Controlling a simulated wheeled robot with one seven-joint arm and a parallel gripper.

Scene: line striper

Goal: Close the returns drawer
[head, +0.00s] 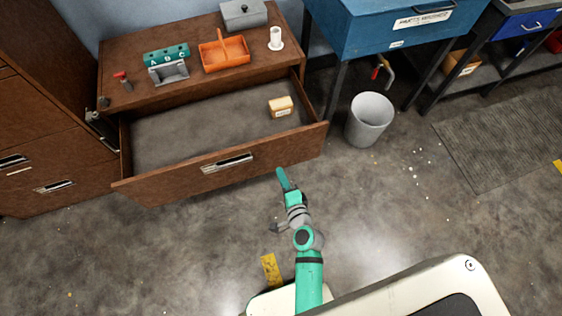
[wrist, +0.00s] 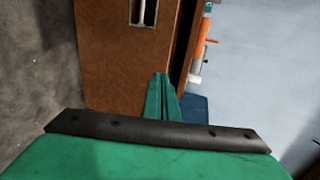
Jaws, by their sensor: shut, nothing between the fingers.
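The returns drawer (head: 270,152) is brown wood and stands pulled far out of its low cabinet in the head view. A silver handle (head: 227,162) is on its front, and a small tan box (head: 281,106) lies inside at the right. My gripper (head: 282,176) is shut and empty, just in front of the drawer front, right of the handle. I cannot tell whether it touches the drawer. In the wrist view, the shut fingers (wrist: 162,80) point toward the brown drawer front (wrist: 110,65), with the handle (wrist: 145,12) at the top.
On the cabinet top (head: 130,98) are an orange tray (head: 225,52), a grey box (head: 243,14), a white spool-like item (head: 275,39) and a green block (head: 166,54). A grey bin (head: 369,120) stands right of the drawer. The floor in front is mostly clear.

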